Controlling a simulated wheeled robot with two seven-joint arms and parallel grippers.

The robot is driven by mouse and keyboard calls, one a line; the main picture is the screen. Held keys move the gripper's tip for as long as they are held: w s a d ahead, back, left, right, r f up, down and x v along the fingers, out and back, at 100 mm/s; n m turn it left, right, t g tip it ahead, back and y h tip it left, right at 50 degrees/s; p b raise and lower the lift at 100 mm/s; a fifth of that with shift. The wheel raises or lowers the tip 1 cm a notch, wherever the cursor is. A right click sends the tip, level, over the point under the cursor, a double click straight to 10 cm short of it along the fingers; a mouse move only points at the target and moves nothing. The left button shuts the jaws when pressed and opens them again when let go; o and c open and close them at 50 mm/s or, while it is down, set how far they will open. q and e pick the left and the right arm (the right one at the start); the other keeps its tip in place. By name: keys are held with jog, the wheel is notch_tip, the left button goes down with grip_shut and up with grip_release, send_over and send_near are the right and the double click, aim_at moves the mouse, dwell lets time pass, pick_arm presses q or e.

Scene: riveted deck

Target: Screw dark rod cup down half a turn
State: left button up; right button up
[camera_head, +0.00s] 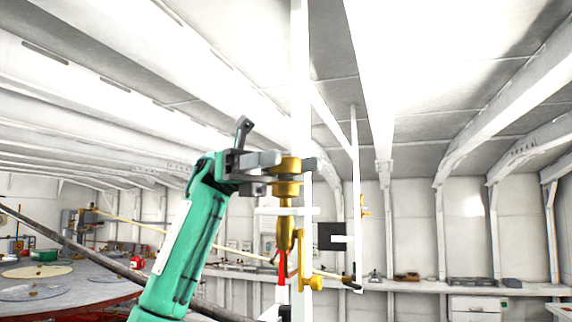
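My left gripper (276,171) comes in on the teal arm from the left. Its grey fingers reach sideways around the top of a brass cup-like fitting (287,190) in the middle. Brass shows between and beyond the fingers, but whether they press on it I cannot tell. The fitting stands upright and narrows downward in front of a white post. A red rod (281,266) shows below it. No dark rod clearly shows at this fitting, so I cannot tell whether it is the dark rod's cup. My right gripper is not in view.
A white bracket (287,211) and a brass arm (312,279) sit close to the fitting. A long dark bar (85,250) slants across the lower left. A thin tan pole (180,237) runs behind. A shelf (440,287) lines the back wall.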

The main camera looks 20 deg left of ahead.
pick_arm(q)
jog(key=shift+f, duration=0.15)
jog(key=shift+w+a, duration=0.2)
jog(key=shift+a, duration=0.05)
jog(key=b+v, duration=0.2)
jog(key=v, duration=1.1)
jog(key=shift+b, duration=0.35)
